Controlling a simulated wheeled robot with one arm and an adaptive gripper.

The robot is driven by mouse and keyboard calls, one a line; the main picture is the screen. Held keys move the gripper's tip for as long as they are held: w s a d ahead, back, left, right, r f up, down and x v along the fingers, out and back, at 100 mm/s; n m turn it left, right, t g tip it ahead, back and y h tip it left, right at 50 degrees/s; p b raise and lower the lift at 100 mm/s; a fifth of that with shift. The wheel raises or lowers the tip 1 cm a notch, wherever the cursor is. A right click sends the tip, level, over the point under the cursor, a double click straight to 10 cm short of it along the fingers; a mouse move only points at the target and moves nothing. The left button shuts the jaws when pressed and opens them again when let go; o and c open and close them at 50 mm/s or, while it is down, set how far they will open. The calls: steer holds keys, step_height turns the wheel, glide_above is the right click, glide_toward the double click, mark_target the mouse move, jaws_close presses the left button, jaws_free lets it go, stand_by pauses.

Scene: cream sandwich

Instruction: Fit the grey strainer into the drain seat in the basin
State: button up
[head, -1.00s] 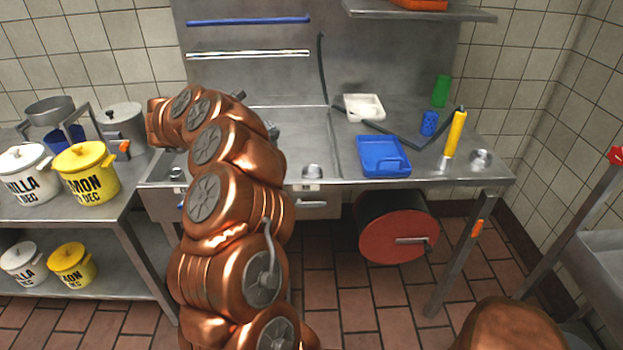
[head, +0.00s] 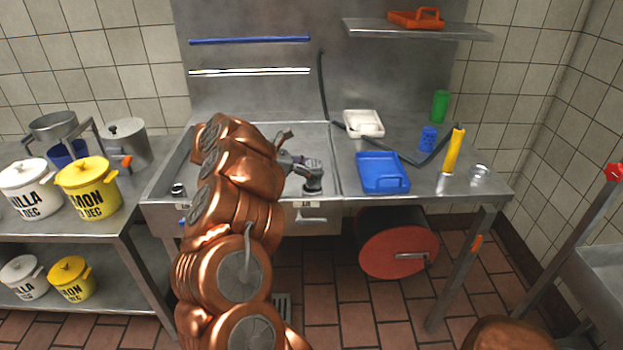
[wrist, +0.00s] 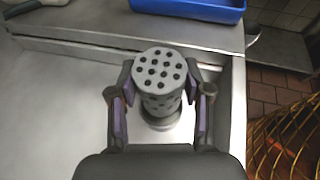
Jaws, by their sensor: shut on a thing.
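The grey strainer (wrist: 161,70) is a cylinder with dark holes in its flat top and side. In the wrist view it stands roughly upright between my gripper's two fingers (wrist: 160,95), which are shut on it from both sides. A darker grey ring (wrist: 158,123) shows at its lower end; I cannot tell if this is its own base or a seat. In the head view my gripper (head: 312,184) is at the front right of the steel basin (head: 330,150), and the strainer is mostly hidden there. The drain seat cannot be made out for certain.
A small grey round fitting (head: 178,190) is at the basin's front left. To the right, the counter holds a blue tray (head: 382,184), a white tray (head: 358,118), a hose, a yellow cylinder (head: 454,150) and cups. Pots stand on the left table.

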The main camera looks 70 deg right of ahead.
steer(key=shift+f+p, duration=0.35)
steer(key=shift+f, duration=1.55)
steer(key=shift+c, duration=0.5)
steer(key=o, duration=1.3)
steer(key=shift+c, duration=0.2)
